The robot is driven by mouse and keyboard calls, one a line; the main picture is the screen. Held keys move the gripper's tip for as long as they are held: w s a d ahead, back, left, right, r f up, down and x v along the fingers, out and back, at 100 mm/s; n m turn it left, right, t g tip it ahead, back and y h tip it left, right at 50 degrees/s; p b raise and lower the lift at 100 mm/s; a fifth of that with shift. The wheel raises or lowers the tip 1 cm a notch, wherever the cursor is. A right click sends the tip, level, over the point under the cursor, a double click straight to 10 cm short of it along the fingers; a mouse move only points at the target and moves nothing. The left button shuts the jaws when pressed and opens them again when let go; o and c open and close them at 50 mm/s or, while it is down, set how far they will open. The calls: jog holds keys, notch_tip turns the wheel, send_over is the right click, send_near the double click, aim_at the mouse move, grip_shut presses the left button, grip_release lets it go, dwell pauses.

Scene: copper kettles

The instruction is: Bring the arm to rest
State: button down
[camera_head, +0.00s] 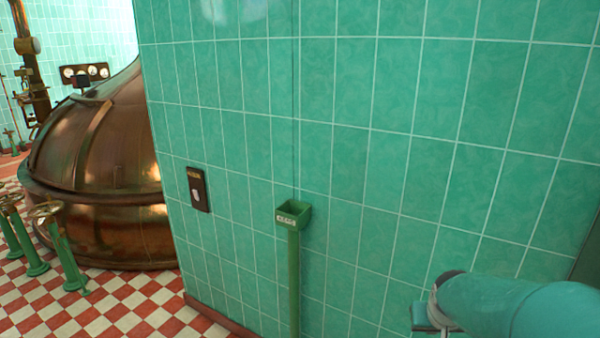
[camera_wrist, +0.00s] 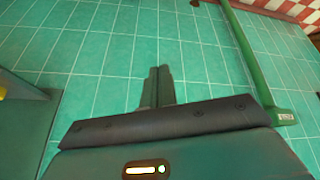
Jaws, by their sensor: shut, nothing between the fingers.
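My gripper (camera_wrist: 158,72) shows in the wrist view with its two dark fingers together and nothing between them. It points toward the green tiled wall (camera_head: 370,130), and I see no contact with the wall. In the head view my teal arm enters at the lower right, with a grey part at its end; the fingers cannot be made out there.
A green post with a small labelled box (camera_head: 294,214) stands against the wall; the box also shows in the wrist view (camera_wrist: 286,117). A dark switch plate (camera_head: 198,189) is on the wall. At left are a copper kettle (camera_head: 100,170), green valve stands (camera_head: 68,262) and checkered floor (camera_head: 125,308).

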jog(key=s+a+r+n+y, duration=0.1)
jog(key=s+a+r, duration=0.4)
jog(key=s, duration=0.3)
jog(key=s+a+r+y, duration=0.1)
jog(key=s+a+r, duration=0.4)
jog(key=s+a, duration=0.3)
jog(key=shift+r+n+t, duration=0.3)
jog(key=shift+n, duration=0.1)
